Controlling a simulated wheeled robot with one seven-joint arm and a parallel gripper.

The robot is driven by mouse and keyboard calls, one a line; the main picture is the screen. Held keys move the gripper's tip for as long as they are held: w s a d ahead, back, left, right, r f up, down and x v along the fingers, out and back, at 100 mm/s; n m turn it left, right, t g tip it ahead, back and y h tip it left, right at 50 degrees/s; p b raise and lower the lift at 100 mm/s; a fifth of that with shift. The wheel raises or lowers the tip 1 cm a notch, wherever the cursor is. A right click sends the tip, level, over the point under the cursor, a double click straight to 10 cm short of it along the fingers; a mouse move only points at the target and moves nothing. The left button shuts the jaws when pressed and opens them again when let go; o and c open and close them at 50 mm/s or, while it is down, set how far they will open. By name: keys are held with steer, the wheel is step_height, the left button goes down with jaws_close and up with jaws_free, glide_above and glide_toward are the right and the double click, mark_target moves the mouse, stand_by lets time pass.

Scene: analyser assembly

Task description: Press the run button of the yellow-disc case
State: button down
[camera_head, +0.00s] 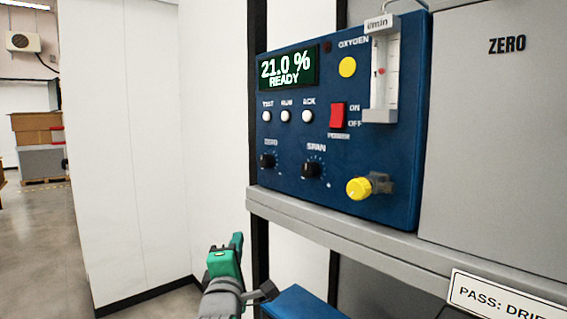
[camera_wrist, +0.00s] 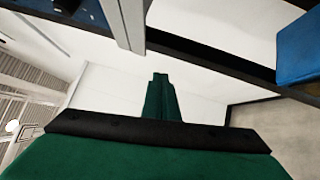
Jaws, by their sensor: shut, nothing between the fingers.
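The blue case (camera_head: 300,150) with a yellow disc (camera_head: 347,67) on its front stands on a grey shelf in the head view. Its display (camera_head: 288,68) reads 21.0 % READY. The run button (camera_head: 286,116) is the middle of three small white buttons, between the test button (camera_head: 267,116) and the ACK button (camera_head: 308,116). My gripper (camera_head: 238,240) is shut and empty, below and left of the case, apart from it and the shelf. Its closed fingers (camera_wrist: 160,82) also show in the wrist view; the button is not seen there.
The case also has a red power switch (camera_head: 338,115), two black knobs, a yellow knob (camera_head: 359,188) and a flow tube (camera_head: 385,75). The grey shelf edge (camera_head: 330,235) runs below it. A blue surface (camera_head: 300,303) lies lower, right of my gripper. Open floor is left.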

mark_target(285, 116)
steer(key=s+r+n+h, duration=0.1)
steer(key=s+r, duration=0.3)
steer(key=r, duration=1)
steer(key=s+r+n+h, duration=0.1)
steer(key=s+r, duration=0.4)
steer(key=r, duration=0.9)
steer(key=shift+d+r+n+t, duration=0.15)
steer(key=shift+d+n+t, duration=0.2)
steer(key=shift+n, duration=0.45)
steer(key=shift+w, duration=0.15)
steer(key=w+d, duration=0.5)
steer(key=d, duration=0.2)
steer(key=shift+w, duration=0.1)
steer(key=shift+w+d, duration=0.25)
steer(key=shift+d, duration=0.15)
steer(key=shift+d, duration=0.15)
